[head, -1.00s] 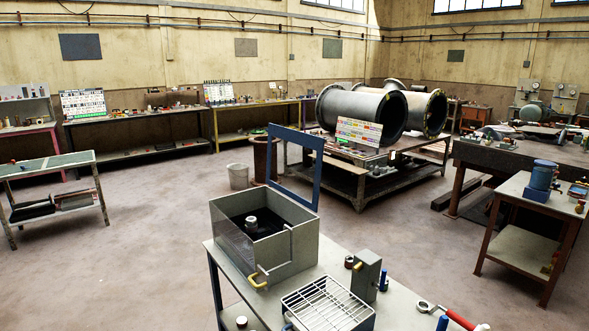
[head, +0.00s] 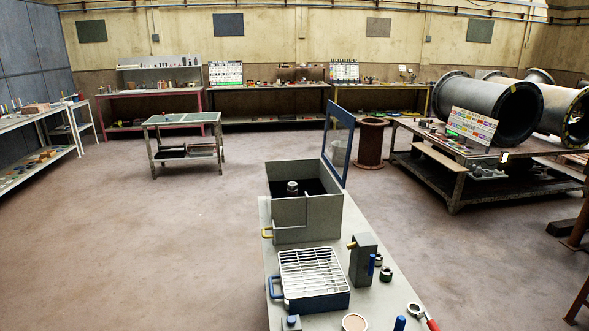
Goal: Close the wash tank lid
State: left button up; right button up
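The wash tank (head: 303,213) is a grey open-topped box on a narrow pale bench in the middle of the head view. A dark inside and a small grey fitting (head: 292,187) show through its open top. The lid (head: 338,143) is a blue frame standing upright at the tank's right edge, so it is open. A yellow handle (head: 267,234) sits at the tank's lower left. Neither of my grippers is in view.
The bench (head: 385,300) also holds a wire-rack tray (head: 312,278), a grey block fixture (head: 362,260) and small parts. A brown drum (head: 371,143) stands behind. Large pipes (head: 490,107) lie on a table at right. The floor at left (head: 150,240) is clear.

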aim_at(347, 119)
jog(key=l+u, duration=0.2)
jog(key=l, duration=0.7)
jog(key=l+u, duration=0.2)
jog(key=l, duration=0.7)
jog(key=l+u, duration=0.2)
jog(key=l, duration=0.75)
jog(key=i+l, duration=0.1)
jog(key=l, duration=0.3)
jog(key=i+l, duration=0.1)
jog(key=l, duration=0.35)
jog(key=l+u, duration=0.1)
jog(key=l, duration=0.3)
jog(key=i, duration=0.05)
